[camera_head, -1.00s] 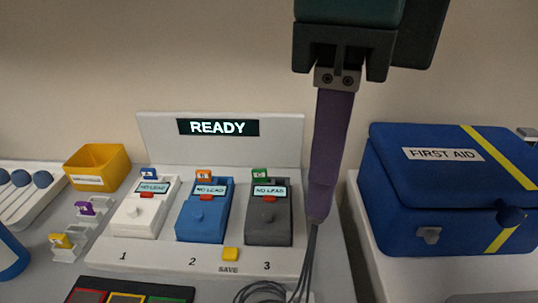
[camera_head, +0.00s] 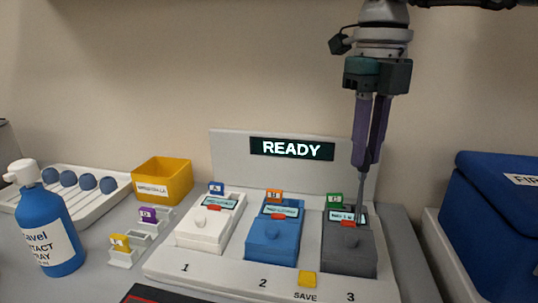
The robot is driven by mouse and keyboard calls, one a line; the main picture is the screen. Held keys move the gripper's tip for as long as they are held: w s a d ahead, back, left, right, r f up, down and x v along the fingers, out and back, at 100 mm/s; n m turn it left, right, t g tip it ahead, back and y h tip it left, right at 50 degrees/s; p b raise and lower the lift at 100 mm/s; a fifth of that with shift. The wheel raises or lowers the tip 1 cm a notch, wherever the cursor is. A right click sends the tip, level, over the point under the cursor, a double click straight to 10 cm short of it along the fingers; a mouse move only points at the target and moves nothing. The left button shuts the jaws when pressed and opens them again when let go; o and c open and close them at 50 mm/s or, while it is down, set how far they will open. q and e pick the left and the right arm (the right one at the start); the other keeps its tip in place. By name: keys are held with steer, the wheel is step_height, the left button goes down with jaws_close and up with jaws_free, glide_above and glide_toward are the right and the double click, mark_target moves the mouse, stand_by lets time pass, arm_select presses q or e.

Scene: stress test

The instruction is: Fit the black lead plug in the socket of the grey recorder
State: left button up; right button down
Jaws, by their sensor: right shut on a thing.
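The grey recorder (camera_head: 347,247) sits at position 3, the right end of the white base (camera_head: 212,280), with a green tag (camera_head: 335,199) at its back. My right gripper (camera_head: 367,166) is above its back right part, purple fingers pointing down. It is shut on the dark lead (camera_head: 361,195), a thin strand running from the fingertips down to the recorder's screen area. The plug cannot be made out. The socket is not clearly visible, and I cannot tell whether the lead touches the recorder or passes in front of it. My left gripper is not in view.
White (camera_head: 207,226) and blue (camera_head: 272,241) recorders stand left of the grey one. A READY panel (camera_head: 230,152) rises behind. A yellow save button (camera_head: 307,279) is in front. A yellow bin (camera_head: 170,192) and blue bottle (camera_head: 48,235) are left; a blue box (camera_head: 490,225) is right.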

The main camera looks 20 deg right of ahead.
mark_target(363, 175)
steer(key=shift+w+d+f, duration=0.15)
steer(key=shift+w+d, duration=0.25)
steer(key=shift+w, duration=0.05)
steer(key=shift+f, duration=0.1)
step_height(363, 175, down, 5)
steer(key=b, duration=0.5)
steer(key=shift+f, duration=0.1)
steer(key=shift+r, duration=0.2)
steer(key=shift+f, duration=0.65)
stand_by(0.3)
steer(key=shift+f+b, duration=0.45)
steer(key=shift+f, duration=0.1)
stand_by(0.7)
stand_by(0.9)
